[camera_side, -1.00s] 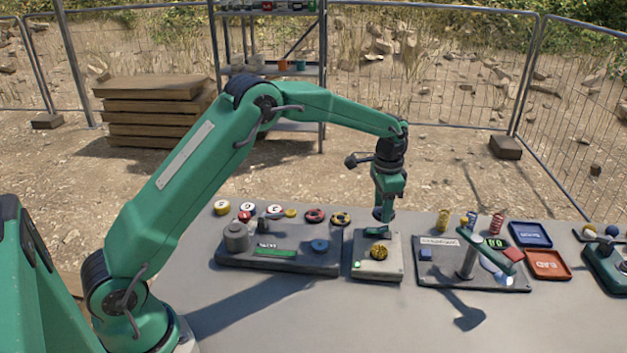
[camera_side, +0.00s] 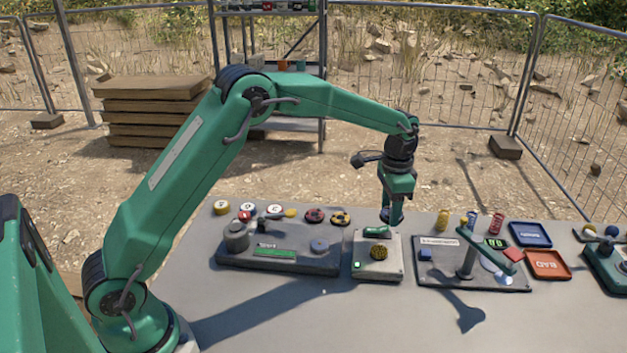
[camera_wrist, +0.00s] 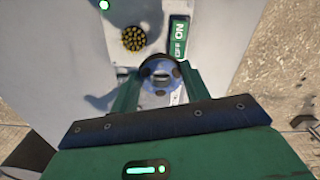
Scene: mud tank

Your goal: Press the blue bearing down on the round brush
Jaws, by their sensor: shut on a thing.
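The round brush (camera_side: 379,252) is a yellow, dark-flecked disc on a pale box (camera_side: 361,274). It also shows in the wrist view (camera_wrist: 133,38), upper left of my gripper. My gripper (camera_side: 392,213) points down above the box's back right part, behind and to the right of the brush. Its green fingers are shut on the blue bearing (camera_wrist: 161,76), a ring with a hole in its middle. The bearing is off to the side of the brush, apart from it. In the side view the bearing is small and partly hidden by the fingers.
The box has a green ON/OFF switch (camera_side: 377,231) behind the brush and a lit green lamp (camera_side: 357,265). A dark fixture (camera_side: 290,262) stands left, and a board with a post (camera_side: 466,260) stands close on the right. The front of the table is clear.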

